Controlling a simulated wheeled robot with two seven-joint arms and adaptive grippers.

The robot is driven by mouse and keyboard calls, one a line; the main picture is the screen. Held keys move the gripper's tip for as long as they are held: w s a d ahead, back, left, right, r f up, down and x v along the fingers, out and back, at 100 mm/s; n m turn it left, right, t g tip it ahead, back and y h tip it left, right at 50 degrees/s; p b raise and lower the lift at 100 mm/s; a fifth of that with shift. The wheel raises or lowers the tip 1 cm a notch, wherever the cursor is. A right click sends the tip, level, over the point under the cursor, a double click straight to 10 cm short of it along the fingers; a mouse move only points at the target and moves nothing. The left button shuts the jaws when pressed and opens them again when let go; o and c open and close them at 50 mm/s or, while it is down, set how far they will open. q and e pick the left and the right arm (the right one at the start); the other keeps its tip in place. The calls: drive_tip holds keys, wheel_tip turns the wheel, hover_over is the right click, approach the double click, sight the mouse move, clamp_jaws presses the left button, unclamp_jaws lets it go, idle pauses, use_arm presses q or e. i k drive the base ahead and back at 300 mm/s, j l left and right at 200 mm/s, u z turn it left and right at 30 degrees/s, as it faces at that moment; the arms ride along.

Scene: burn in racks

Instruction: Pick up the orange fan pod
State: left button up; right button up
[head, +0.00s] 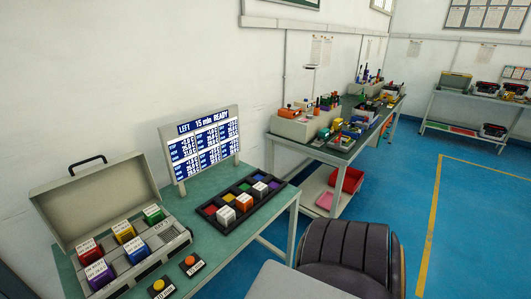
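Neither of my grippers is in view.
A display panel (203,148) reading "LEFT 15 min READY" stands behind the tray. Yellow (159,285) and orange (190,261) buttons sit at the bench front. A cluttered bench (345,146) and another table (475,97) stand farther back. Blue floor is open at right.

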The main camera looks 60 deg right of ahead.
sight(244, 201)
drive_tip(key=z, duration=1.8)
